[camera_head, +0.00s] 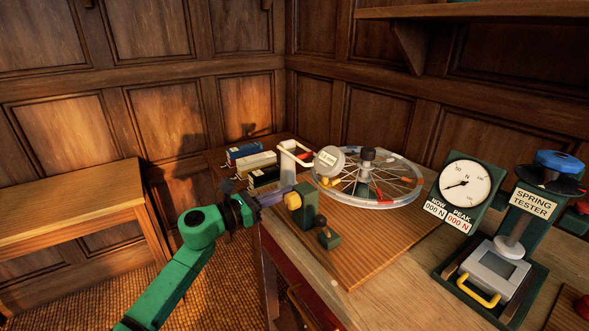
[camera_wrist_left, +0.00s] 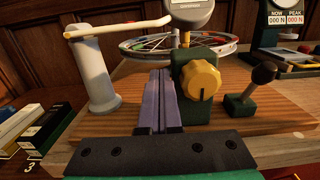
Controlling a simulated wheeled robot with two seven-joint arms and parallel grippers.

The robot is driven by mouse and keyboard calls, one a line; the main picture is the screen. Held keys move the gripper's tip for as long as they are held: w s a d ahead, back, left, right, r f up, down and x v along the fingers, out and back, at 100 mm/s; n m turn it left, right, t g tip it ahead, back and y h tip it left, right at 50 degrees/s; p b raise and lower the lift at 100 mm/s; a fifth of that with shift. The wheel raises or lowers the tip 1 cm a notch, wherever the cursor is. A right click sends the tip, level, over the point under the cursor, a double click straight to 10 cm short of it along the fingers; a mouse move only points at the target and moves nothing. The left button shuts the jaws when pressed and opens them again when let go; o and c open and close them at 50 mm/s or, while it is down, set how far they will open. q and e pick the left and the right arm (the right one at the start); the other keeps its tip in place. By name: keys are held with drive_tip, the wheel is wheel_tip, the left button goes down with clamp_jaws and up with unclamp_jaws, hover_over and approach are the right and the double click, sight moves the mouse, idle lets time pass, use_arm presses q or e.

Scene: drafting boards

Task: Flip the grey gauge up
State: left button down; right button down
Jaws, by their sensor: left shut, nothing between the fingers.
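The grey gauge (camera_head: 329,161) is a round disc with a small pale display. It sits at the end of a cream arm (camera_head: 296,149) beside a white post, over the near left part of a spoked wheel (camera_head: 400,193). In the left wrist view the gauge (camera_wrist_left: 188,12) is cut off by the top edge, and the cream arm (camera_wrist_left: 115,27) runs to it from the white post (camera_wrist_left: 100,85). My left gripper (camera_head: 284,194) has purple fingers, shut and empty, below and left of the gauge and apart from it. The fingers also show in the left wrist view (camera_wrist_left: 159,80).
A green block with a yellow knob (camera_head: 292,201) stands close to my left fingertips. A black ball lever (camera_head: 322,222) is nearer the board's front. Boxes (camera_head: 258,160) stand behind. A spring tester (camera_head: 531,203) and dial (camera_head: 466,185) are at right. The wooden board's (camera_head: 365,255) front is clear.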

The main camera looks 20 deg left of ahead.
use_arm(q)
drive_tip(key=shift+r+x, duration=0.2)
drive_tip(key=shift+x, duration=1)
drive_tip(key=r+p, duration=0.2)
drive_tip(key=r, duration=0.1)
drive_tip(key=shift+w+d+r+p, duration=0.2)
drive_tip(key=shift+w+d+p, duration=0.05)
drive_tip(key=shift+w+p, duration=0.15)
drive_tip(key=shift+r+n+p, duration=0.4)
drive_tip(key=shift+r, duration=0.05)
